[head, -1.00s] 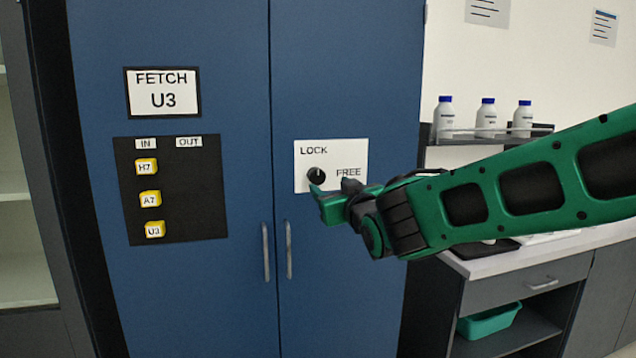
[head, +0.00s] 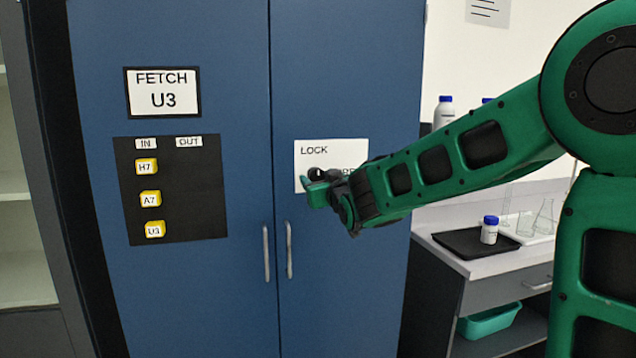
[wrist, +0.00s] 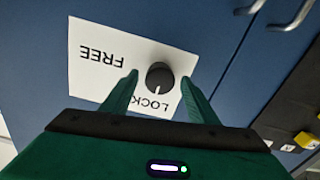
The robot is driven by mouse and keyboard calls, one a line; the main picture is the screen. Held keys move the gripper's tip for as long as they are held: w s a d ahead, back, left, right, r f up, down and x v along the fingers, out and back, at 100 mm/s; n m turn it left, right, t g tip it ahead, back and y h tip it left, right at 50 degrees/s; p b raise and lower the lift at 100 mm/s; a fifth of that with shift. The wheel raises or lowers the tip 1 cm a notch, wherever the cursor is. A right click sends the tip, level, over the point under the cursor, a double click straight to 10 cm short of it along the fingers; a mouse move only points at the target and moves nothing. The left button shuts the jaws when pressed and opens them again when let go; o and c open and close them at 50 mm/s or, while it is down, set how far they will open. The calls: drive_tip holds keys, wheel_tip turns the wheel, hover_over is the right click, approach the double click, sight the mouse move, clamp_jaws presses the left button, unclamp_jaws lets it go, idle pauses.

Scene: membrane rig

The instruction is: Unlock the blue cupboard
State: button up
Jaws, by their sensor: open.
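The blue cupboard (head: 180,280) has two tall doors. A white plate (head: 347,150) on its right door reads LOCK and FREE. A round black knob (head: 314,173) sits on the plate, partly hidden by my gripper (head: 318,187). In the wrist view the plate (wrist: 92,72) shows upside down. The white mark on the knob (wrist: 159,74) points towards LOCK. My gripper (wrist: 161,72) is open, with one finger on each side of the knob and a visible gap on both sides. I cannot tell how far the fingertips reach along it.
Two vertical handles (head: 289,250) flank the door seam below the plate. A dark board (head: 195,215) with yellow tags hangs on the left door. At right, a counter (head: 470,265) holds a black tray (head: 458,243), a bottle (head: 489,230) and glassware.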

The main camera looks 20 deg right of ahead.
drive_tip(key=shift+c, duration=0.6)
drive_tip(key=c, duration=0.9)
drive_tip(key=shift+m, duration=0.4)
drive_tip(key=m, duration=0.3)
drive_tip(key=shift+m, duration=0.4)
drive_tip(key=m, duration=0.4)
drive_tip(key=shift+d+m, duration=0.15)
drive_tip(key=shift+m, duration=0.15)
drive_tip(key=m, duration=0.4)
drive_tip(key=shift+f+m, duration=0.1)
drive_tip(key=shift+m, duration=0.2)
drive_tip(key=m, duration=0.4)
drive_tip(key=shift+d+f, duration=0.1)
drive_tip(key=shift+d, duration=0.05)
drive_tip(key=shift+m+h, duration=0.3)
drive_tip(key=shift+h, duration=0.1)
